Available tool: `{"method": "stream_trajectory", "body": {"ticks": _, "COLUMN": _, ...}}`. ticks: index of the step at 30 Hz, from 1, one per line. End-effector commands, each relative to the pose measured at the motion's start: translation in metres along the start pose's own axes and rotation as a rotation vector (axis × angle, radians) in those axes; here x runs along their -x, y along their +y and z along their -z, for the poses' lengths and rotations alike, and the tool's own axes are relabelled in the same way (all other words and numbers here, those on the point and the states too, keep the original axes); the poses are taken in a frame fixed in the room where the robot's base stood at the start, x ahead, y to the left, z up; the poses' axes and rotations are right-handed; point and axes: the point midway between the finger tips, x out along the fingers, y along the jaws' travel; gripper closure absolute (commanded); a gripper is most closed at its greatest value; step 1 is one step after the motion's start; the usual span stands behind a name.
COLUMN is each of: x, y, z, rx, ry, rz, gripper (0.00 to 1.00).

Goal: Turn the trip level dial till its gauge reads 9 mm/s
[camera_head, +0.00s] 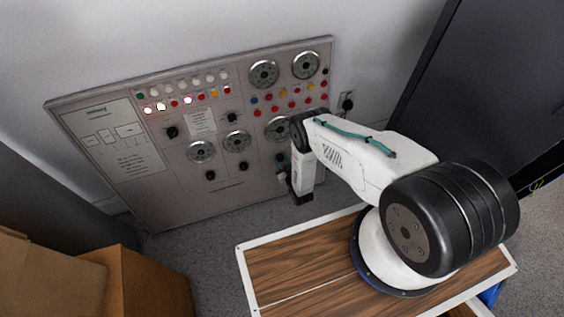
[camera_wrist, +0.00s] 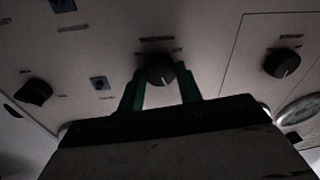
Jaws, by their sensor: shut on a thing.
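A control panel (camera_head: 150,205) with gauges and knobs stands against the wall. In the wrist view, a round black dial (camera_wrist: 160,72) with a pale pointer line sits between the two green fingers of my gripper (camera_wrist: 161,88), which is shut on it. Small labels are printed above and beside it, too dark to read. In the head view my gripper (camera_head: 283,170) is at the panel's lower right, and my arm hides the held dial. A round gauge (camera_head: 278,129) above the gripper is partly covered by my arm; its reading is too small to tell.
Other black knobs sit to the right (camera_wrist: 283,63) and left (camera_wrist: 34,92) of the held one. More gauges (camera_head: 264,74) and rows of coloured lamps fill the panel. A dark cabinet (camera_head: 465,75) stands at right, cardboard boxes (camera_head: 145,283) at lower left.

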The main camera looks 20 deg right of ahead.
Motion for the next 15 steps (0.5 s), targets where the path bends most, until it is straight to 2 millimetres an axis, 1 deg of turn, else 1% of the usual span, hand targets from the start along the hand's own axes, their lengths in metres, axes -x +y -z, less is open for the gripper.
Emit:
{"method": "stream_trajectory", "body": {"ticks": 1, "x": -0.0002, "y": -0.0003, "z": 0.0002, "rx": 0.0, "ry": 0.0, "rz": 0.001, "gripper": 0.88}}
{"method": "stream_trajectory", "body": {"ticks": 2, "x": -0.0002, "y": -0.0003, "z": 0.0002, "rx": 0.0, "ry": 0.0, "rz": 0.001, "gripper": 0.62}}
{"method": "stream_trajectory", "body": {"ticks": 3, "x": -0.0002, "y": -0.0003, "z": 0.0002, "rx": 0.001, "ry": 0.0, "rz": 0.001, "gripper": 0.51}}
{"method": "stream_trajectory", "body": {"ticks": 4, "x": -0.0002, "y": -0.0003, "z": 0.0002, "rx": 0.001, "ry": 0.0, "rz": 0.001, "gripper": 0.43}}
{"method": "stream_trajectory", "body": {"ticks": 12, "x": 0.0004, "y": 0.0002, "z": 0.0, "rx": 0.001, "ry": 0.0, "rz": 0.0, "gripper": 0.43}}
{"method": "stream_trajectory", "body": {"ticks": 15, "x": 0.0061, "y": 0.0002, "z": -0.0005, "rx": 0.001, "ry": -0.002, "rz": 0.0, "gripper": 0.43}}
